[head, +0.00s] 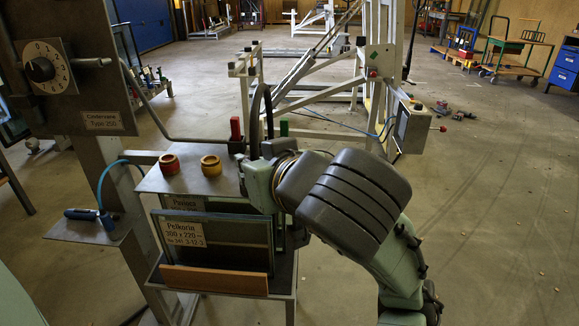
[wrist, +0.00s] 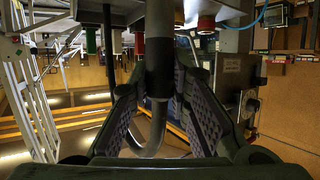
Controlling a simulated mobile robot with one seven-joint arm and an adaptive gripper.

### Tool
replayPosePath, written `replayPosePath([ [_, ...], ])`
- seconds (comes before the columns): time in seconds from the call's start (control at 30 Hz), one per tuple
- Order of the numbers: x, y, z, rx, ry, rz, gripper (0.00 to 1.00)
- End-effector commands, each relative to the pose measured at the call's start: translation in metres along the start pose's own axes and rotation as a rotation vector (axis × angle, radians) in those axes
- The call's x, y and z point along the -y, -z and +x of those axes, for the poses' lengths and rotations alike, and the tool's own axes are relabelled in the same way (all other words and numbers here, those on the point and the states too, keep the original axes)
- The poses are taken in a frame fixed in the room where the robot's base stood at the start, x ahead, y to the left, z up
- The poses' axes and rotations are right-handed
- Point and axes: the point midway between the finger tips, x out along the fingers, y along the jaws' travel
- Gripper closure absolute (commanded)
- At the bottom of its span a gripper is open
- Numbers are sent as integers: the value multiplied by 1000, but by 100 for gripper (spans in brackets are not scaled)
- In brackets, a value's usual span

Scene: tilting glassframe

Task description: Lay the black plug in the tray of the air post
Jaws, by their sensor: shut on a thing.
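My gripper (head: 258,172) is at the right end of the grey bench top in the head view, with its tips largely hidden by my wrist. In the wrist view its two fingers (wrist: 160,75) are closed on a dark cylinder, which looks like the black plug (wrist: 160,62). A bent tube loops from it; a dark loop (head: 257,105) also rises beside my gripper in the head view. The air post's tray (head: 78,232) is the small grey shelf at the left. A blue air tool (head: 82,214) with a blue hose lies on it.
A red pot (head: 169,164) and a yellow pot (head: 211,165) stand on the bench top. A red block (head: 236,129) and a green block (head: 284,128) stand behind. A dial box (head: 60,75) is above left. Framed panes (head: 215,243) stand in front. The right floor is largely clear.

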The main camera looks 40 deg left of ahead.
Motion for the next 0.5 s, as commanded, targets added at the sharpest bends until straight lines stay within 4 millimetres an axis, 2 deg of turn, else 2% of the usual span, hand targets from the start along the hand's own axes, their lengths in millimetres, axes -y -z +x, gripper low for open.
replayPosePath([
  [0.3,-14,20,24,-16,17,7,100],
  [0.5,-24,17,40,10,9,7,100],
])
